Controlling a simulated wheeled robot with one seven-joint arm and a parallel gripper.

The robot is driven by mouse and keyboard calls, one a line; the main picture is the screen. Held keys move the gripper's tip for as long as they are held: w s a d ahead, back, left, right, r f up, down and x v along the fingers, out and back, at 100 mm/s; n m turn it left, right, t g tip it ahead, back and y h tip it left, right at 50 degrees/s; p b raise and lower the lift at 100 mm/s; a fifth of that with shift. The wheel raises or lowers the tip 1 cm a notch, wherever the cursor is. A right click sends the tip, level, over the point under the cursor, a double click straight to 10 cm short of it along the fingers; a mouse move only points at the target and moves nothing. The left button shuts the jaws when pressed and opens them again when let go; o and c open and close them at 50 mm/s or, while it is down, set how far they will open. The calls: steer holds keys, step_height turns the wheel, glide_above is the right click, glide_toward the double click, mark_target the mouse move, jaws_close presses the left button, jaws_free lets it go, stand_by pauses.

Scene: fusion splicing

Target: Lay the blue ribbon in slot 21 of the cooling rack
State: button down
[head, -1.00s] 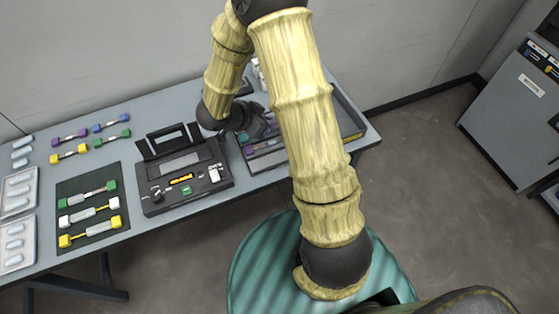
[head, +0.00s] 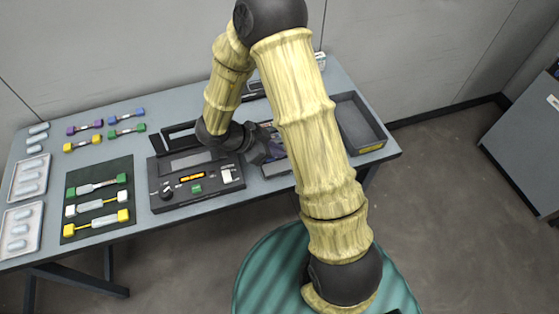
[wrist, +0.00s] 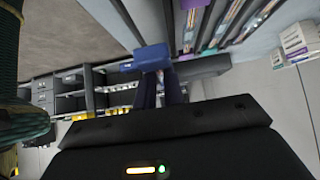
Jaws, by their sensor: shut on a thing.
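My gripper (wrist: 165,92) is shut on a ribbon with a blue end block (wrist: 150,55), seen in the wrist view beyond the fingertips. The ribbon's middle is hidden between the fingers. In the head view my gripper (head: 264,146) is over the cooling rack (head: 277,168), which my arm largely covers. In the wrist view the rack (wrist: 232,38) is at the upper right, with several long slots and purple and teal end blocks in some. Slot numbers cannot be read. The held ribbon looks apart from the slots, but its height is unclear.
The splicer (head: 195,190) with its lid up stands left of the rack. Another blue-ended ribbon (head: 126,116) lies among coloured ribbons at the back left. A dark mat (head: 97,172) holds several more. White boxes (wrist: 298,38) show in the wrist view.

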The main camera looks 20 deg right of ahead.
mark_target(276, 167)
steer(key=shift+s+f, duration=0.1)
steer(key=shift+f, duration=0.8)
steer(key=shift+f+b, duration=0.3)
steer(key=shift+f, duration=1.6)
steer(key=shift+f, duration=0.15)
steer(key=c, duration=1.5)
jaws_free()
steer(key=shift+a+r, duration=0.25)
steer(key=shift+r, duration=0.25)
steer(key=p+v, duration=0.1)
steer(key=v, duration=1)
